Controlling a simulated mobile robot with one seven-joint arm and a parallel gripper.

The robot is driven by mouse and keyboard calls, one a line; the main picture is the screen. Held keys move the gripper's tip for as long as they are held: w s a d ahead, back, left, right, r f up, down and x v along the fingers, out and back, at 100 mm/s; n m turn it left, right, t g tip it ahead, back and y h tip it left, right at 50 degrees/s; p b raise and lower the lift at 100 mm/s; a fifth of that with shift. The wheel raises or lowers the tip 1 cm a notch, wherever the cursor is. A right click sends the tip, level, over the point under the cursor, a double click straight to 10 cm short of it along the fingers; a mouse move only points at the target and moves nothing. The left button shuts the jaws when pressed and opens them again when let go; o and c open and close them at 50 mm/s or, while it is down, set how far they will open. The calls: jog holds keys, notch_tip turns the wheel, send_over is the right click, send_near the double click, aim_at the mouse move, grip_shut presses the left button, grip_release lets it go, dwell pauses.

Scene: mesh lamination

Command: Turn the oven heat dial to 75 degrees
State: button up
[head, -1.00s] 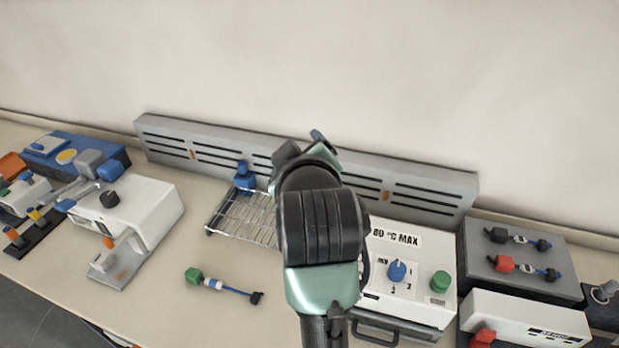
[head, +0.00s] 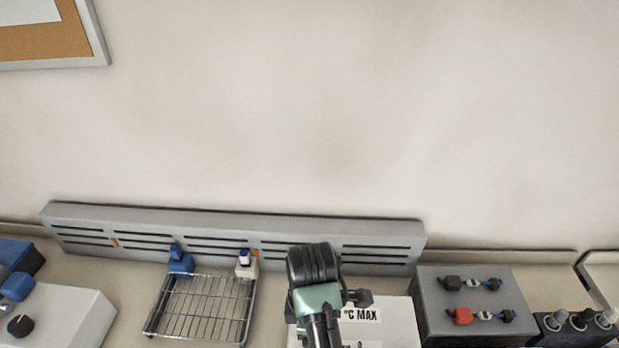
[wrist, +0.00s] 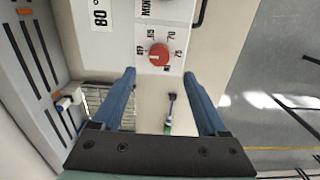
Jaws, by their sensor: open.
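The white oven (head: 395,318) stands low in the head view, its label reading "°C MAX"; my arm covers its left part and the frame cuts off its front. The dial's exact setting is too small to read. My gripper (wrist: 159,76) is open and empty. Its two blue fingers lie apart on either side of the picture, with the dial in line with the gap between them. Contact with the dial cannot be seen.
A wire rack (head: 200,310) stands left of the oven, with blue (head: 180,262) and white (head: 246,265) items behind it. A grey slotted rail (head: 230,238) runs behind. A grey box (head: 470,285) stands right of the oven. A green-ended cable piece (wrist: 169,115) lies on the bench.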

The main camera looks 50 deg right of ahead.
notch_tip(320, 180, down, 9)
jog(key=shift+r+p, duration=0.1)
jog(key=shift+p, duration=0.6)
grip_shut()
